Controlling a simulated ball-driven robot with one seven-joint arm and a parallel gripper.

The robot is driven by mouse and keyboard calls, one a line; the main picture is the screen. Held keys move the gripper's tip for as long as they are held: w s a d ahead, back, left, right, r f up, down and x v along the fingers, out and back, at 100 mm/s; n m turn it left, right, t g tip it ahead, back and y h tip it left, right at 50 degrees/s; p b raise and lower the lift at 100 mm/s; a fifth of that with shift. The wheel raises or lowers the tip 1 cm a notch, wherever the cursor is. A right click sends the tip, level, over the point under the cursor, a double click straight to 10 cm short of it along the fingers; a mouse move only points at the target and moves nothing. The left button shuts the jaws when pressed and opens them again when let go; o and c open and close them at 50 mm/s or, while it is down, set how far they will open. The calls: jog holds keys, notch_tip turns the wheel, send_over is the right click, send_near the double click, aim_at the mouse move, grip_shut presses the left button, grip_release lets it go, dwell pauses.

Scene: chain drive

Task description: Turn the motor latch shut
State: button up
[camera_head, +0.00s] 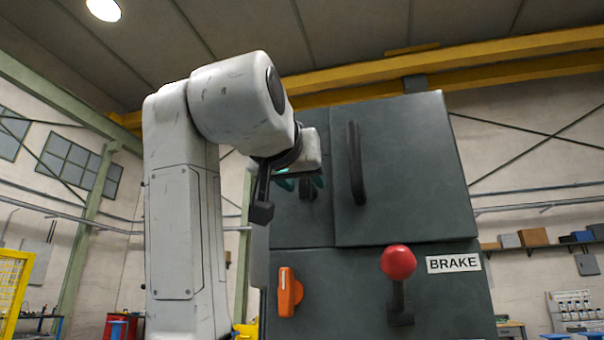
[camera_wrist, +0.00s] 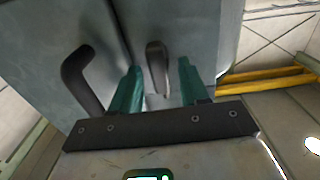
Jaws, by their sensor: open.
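A short grey latch lever (camera_wrist: 156,62) is on the upper cabinet face. It lies between the two teal fingers of my gripper (camera_wrist: 160,76) in the wrist view, with a visible gap on each side. In the head view my gripper (camera_head: 303,182) is at the upper left part of the cabinet, and a dark piece of the latch (camera_head: 307,191) shows between its fingers, mostly hidden. My gripper is open. Whether the fingers touch the latch, I cannot tell.
A dark curved door handle (camera_head: 355,163) stands out just right of the latch; it also shows in the wrist view (camera_wrist: 80,82). Below are an orange knob (camera_head: 289,292) and a red-balled lever (camera_head: 398,262) beside a BRAKE label (camera_head: 453,263). A yellow overhead beam (camera_head: 500,62) crosses behind.

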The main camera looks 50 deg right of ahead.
grip_shut()
dwell(0.5)
jog(key=shift+s+d+f+m+p, duration=0.1)
jog(key=shift+m+p, duration=0.75)
jog(key=shift+m, duration=2.15)
jog(key=shift+s+f+m+p, duration=0.1)
jog(key=shift+m+p, duration=0.7)
jog(key=shift+m, duration=2.2)
jog(key=shift+s+d+f+m+p, duration=0.1)
jog(key=shift+m+p, duration=0.75)
jog(key=shift+m, duration=2.15)
grip_release()
